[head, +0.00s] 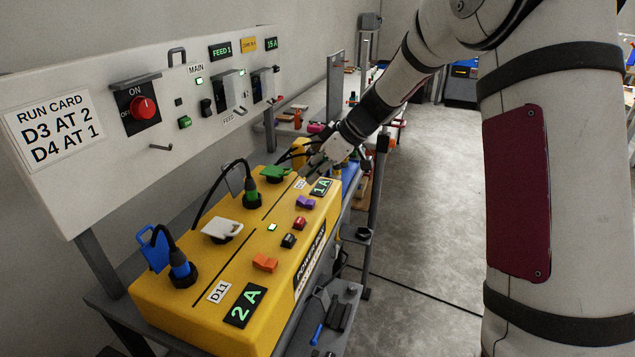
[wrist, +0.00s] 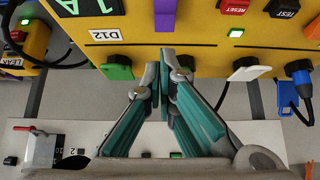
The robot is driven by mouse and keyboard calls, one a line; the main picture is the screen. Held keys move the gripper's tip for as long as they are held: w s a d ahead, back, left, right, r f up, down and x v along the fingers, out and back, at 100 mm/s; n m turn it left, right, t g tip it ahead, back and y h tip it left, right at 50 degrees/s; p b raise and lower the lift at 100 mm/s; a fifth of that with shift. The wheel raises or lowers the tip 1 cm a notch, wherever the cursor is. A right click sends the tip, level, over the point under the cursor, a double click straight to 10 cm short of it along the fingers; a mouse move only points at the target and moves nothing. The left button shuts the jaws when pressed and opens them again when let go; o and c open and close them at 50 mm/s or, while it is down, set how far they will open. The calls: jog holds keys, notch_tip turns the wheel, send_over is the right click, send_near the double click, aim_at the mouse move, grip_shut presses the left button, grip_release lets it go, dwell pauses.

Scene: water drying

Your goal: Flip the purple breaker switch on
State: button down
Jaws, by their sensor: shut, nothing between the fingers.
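The purple breaker switch (head: 305,202) sits on top of the yellow power box (head: 205,269), beside the green "1 A" display (head: 321,187). In the wrist view the purple switch (wrist: 165,14) is at the top edge, partly cut off. My gripper (wrist: 164,72) is shut and empty, its teal-padded fingers close together and pointing up the picture toward the switch, with a visible gap between. In the head view my gripper (head: 307,160) is at the far end of the box, beyond the D12 label; its fingertips are small and hard to make out.
A green plug cover (head: 274,173), a corded green plug (head: 251,197), a white cover (head: 221,230) and a corded blue plug (head: 181,268) stand on the box. An orange switch (head: 265,263) and red and black buttons are nearer. A white panel (head: 130,150) rises behind.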

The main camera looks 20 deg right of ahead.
jog(key=s+d+r, duration=0.4)
jog(key=d+r, duration=0.1)
jog(key=d, duration=0.1)
jog(key=shift+s+d+r, duration=0.2)
jog(key=shift+r, duration=0.15)
jog(key=s+a+r+m+g+h+p, duration=0.1)
jog(key=s+a+r+m+h+p, duration=0.2)
jog(key=s, duration=0.6)
jog(key=s+a+r+m, duration=0.1)
jog(key=s+a+r, duration=0.2)
jog(key=s+r, duration=0.5)
jog(key=s+d+m+h+p, duration=0.1)
jog(key=s+m, duration=0.2)
jog(key=s, duration=0.7)
jog(key=s+d+f+m+h+p, duration=0.1)
jog(key=s+m+h+p, duration=0.1)
jog(key=s, duration=0.9)
jog(key=shift+f+m+t, duration=0.3)
jog(key=shift+m, duration=0.6)
